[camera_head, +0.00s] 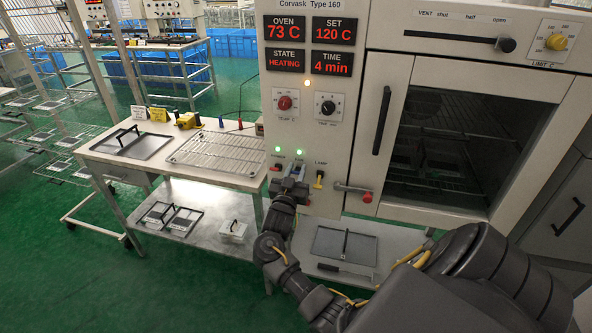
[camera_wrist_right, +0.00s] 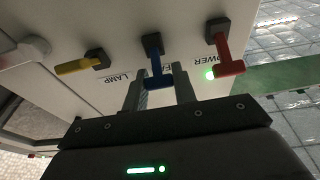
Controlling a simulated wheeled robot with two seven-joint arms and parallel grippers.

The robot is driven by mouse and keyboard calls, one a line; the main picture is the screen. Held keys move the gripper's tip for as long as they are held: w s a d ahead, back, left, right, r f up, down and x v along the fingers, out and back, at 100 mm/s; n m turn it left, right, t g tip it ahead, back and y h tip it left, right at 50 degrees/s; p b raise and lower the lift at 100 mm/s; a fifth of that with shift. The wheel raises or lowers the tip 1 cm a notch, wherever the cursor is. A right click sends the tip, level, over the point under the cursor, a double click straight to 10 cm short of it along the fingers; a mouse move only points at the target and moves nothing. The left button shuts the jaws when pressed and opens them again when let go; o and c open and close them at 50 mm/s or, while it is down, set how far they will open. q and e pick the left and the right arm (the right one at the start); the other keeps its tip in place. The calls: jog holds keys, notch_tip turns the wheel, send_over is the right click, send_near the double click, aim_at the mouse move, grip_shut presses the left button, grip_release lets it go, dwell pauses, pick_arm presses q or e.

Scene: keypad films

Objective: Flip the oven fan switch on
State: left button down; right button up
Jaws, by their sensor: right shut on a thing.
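The oven's control panel (camera_head: 304,120) faces me, with a row of switches low on it. The blue fan switch (camera_wrist_right: 153,62) is between the two fingers of my right gripper (camera_wrist_right: 160,88), which is shut on it. Its lever points the same way as the red power switch (camera_wrist_right: 222,55), toward the labels. The yellow lamp switch (camera_wrist_right: 80,66) points another way. In the head view my right gripper (camera_head: 291,184) is at the panel and hides most of the blue switch. Green lights glow above the power switch and above the fan switch (camera_head: 299,149). My left gripper is not in view.
The yellow lamp switch is close on the right in the head view (camera_head: 319,179). A door latch with a red knob (camera_head: 366,197) sticks out beyond it. The oven door (camera_head: 455,150) is closed. A bench with a wire rack (camera_head: 215,152) stands at left.

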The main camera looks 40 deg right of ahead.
jog(key=o, duration=1)
jog(key=b+v, duration=0.2)
jog(key=v, duration=0.9)
jog(key=shift+b, duration=0.3)
jog(key=shift+w+d+f, duration=0.1)
